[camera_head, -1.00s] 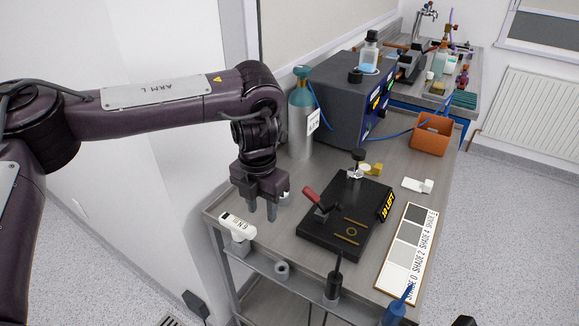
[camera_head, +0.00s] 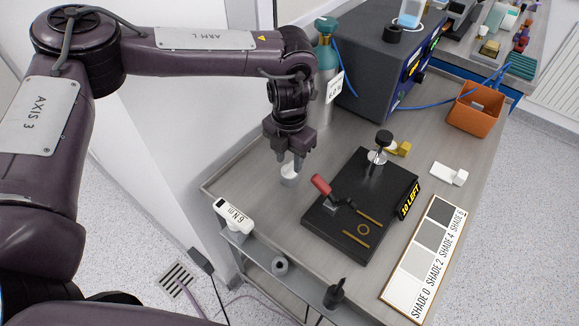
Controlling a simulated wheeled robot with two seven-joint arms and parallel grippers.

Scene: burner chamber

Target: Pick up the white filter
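My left gripper (camera_head: 290,158) points down over the left part of the grey bench. Its two fingers are apart, over a small pale cylindrical holder (camera_head: 289,180). Something white shows between the fingers at the holder's top; it may be the white filter, but the fingers partly hide it and I cannot tell whether they touch it. A thin white disc (camera_head: 376,157) lies under the dark-knobbed post at the back of the black fixture (camera_head: 330,235). My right gripper is not in view.
The fixture has a red-handled lever (camera_head: 321,185). A white meter (camera_head: 233,214) sits at the bench's left edge. A teal-topped cylinder (camera_head: 328,75) and a grey instrument box (camera_head: 378,60) stand behind. A shade card (camera_head: 427,255), a white block (camera_head: 449,173) and an orange bin (camera_head: 474,109) lie right.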

